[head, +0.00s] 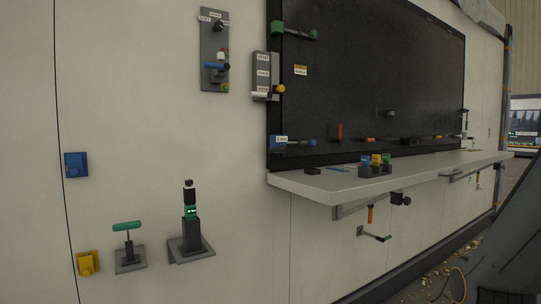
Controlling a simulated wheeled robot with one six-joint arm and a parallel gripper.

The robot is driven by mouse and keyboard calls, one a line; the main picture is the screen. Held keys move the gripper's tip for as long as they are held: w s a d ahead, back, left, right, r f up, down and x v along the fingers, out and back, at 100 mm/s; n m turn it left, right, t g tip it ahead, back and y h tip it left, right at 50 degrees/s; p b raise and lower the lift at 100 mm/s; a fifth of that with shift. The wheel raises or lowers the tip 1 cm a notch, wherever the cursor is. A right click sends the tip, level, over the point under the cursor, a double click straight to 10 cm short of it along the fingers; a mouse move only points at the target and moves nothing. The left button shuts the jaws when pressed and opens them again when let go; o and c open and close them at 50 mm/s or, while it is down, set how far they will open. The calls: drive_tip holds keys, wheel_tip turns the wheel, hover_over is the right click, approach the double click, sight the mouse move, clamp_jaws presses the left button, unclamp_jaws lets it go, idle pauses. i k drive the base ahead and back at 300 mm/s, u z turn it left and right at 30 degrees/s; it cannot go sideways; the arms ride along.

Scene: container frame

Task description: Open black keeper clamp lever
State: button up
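I cannot tell for certain which fitting is the black keeper clamp lever. One candidate is a black upright fitting (191,234) with a green band and a dark knob on top, on a grey plate low on the pale wall. Another is a small black block (401,199) under the shelf's front edge, beside an orange handle (370,214). A small dark fitting (389,114) also sits on the black panel (360,70). No open or shut state of a lever can be read at this size. My gripper is not in view.
A green T-handle (127,227), a yellow block (88,263) and a blue block (76,164) are on the wall at left. A grey shelf (300,184) juts out below the panel. A large dark surface fills the lower right.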

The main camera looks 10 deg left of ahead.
sight(283, 149)
drive_tip(key=z, duration=0.15)
drive_tip(key=k, duration=0.3)
drive_tip(key=u, duration=0.8)
drive_tip(key=i, duration=1.2)
drive_tip(key=z, duration=0.65)
